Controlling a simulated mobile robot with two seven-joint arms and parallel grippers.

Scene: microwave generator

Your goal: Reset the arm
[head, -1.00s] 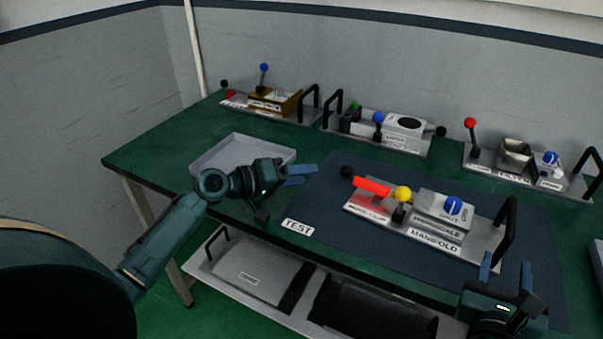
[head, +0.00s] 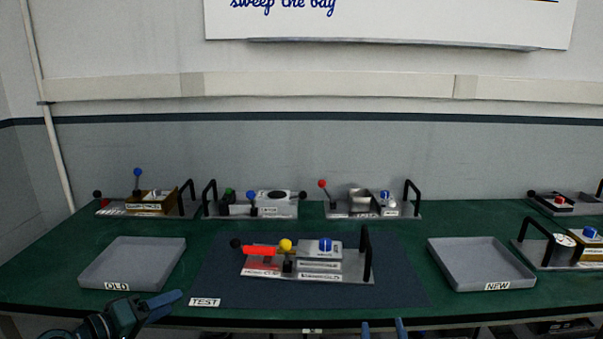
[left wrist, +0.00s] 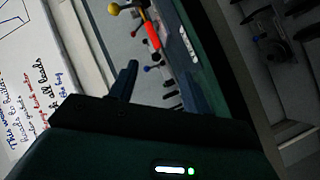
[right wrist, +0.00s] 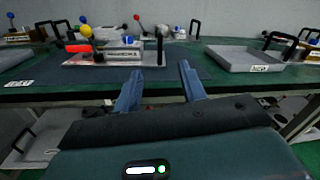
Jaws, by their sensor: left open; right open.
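The manifold module (head: 320,278) lies on the dark mat, with a red cylinder, a yellow ball lever, a blue knob and a black handle. Neither gripper touches it.
The OLD tray (head: 95,275) and the NEW tray (head: 520,278) flank the dark mat (head: 400,295); both look empty. Several modules with levers and handles stand along the back, including one with a red ball lever (head: 323,184). Another module (head: 565,250) sits at the right.

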